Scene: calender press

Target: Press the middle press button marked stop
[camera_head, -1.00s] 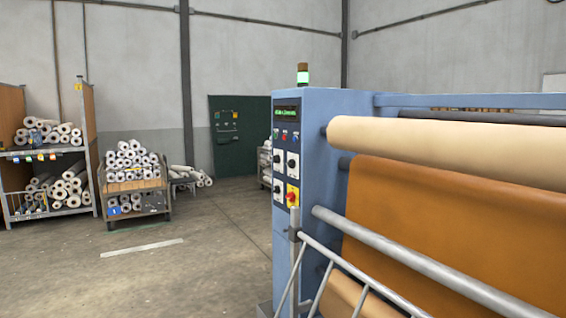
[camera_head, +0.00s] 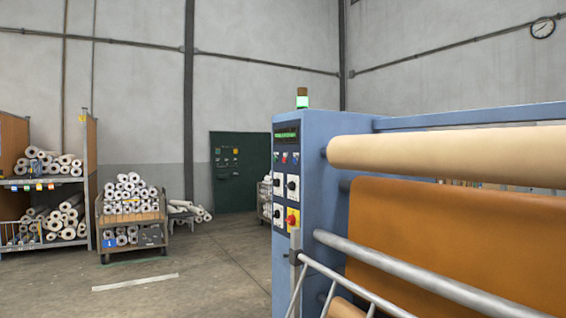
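The blue press cabinet (camera_head: 317,205) stands right of the middle. Its narrow control face is turned toward the left and seen at a slant. A row of small buttons (camera_head: 289,158) sits under a green-lit display (camera_head: 286,136); a red one shows among them, but their markings are too small to read. Below are white plates with black knobs (camera_head: 292,187) and a yellow plate with a red knob (camera_head: 292,219). Neither of my grippers is in view.
A grey rail (camera_head: 350,285) and a long roller (camera_head: 420,275) run in front of the orange sheet (camera_head: 460,235) at the right. A cart of white rolls (camera_head: 131,218) and a shelf (camera_head: 45,184) stand at the left. The floor (camera_head: 190,262) left of the press is open.

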